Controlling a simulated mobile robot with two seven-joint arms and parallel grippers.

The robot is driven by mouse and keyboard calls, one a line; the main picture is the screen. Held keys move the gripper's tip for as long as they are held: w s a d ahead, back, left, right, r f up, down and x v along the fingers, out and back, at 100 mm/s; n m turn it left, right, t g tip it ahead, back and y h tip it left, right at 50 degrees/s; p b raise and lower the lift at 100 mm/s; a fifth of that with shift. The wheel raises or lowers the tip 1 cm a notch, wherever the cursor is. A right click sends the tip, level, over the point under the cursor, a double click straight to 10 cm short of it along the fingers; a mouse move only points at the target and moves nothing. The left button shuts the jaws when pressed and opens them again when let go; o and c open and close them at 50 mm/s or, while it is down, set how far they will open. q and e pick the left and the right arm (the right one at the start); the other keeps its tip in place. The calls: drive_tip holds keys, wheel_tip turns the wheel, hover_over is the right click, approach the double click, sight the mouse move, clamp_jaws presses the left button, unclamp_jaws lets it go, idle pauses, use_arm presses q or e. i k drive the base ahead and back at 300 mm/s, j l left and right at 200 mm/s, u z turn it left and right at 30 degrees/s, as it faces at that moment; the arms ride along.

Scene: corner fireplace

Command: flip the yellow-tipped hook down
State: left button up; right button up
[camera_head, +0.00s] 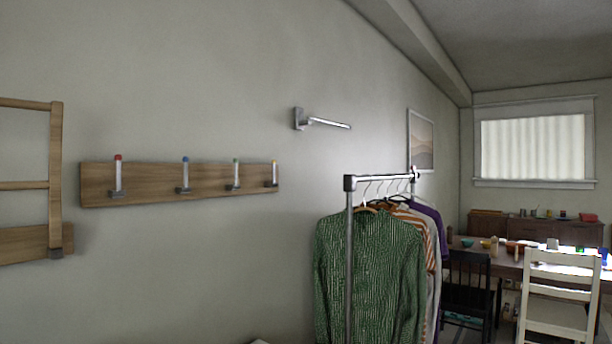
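A wooden rail (145,184) is fixed to the grey wall and carries several upright hooks with coloured tips. The yellow-tipped hook (275,173) is at the rail's right end and points up. To its left are a green-tipped hook (236,174), a blue-tipped hook (185,174) and, at the left end, a red-tipped hook (118,175); all point up. Neither of my grippers shows in this view.
A clothes rack (349,250) with a green sweater (370,275) and other garments stands right of the rail. A metal wall arm (325,122) sticks out above. A wooden ladder-like frame (55,175) is at the left. The wall below the rail looks clear.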

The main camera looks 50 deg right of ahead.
sight(273, 185)
drive_tip(key=z, duration=1.35)
drive_tip(key=i+l+z, duration=0.2)
drive_tip(key=i+l, duration=1.55)
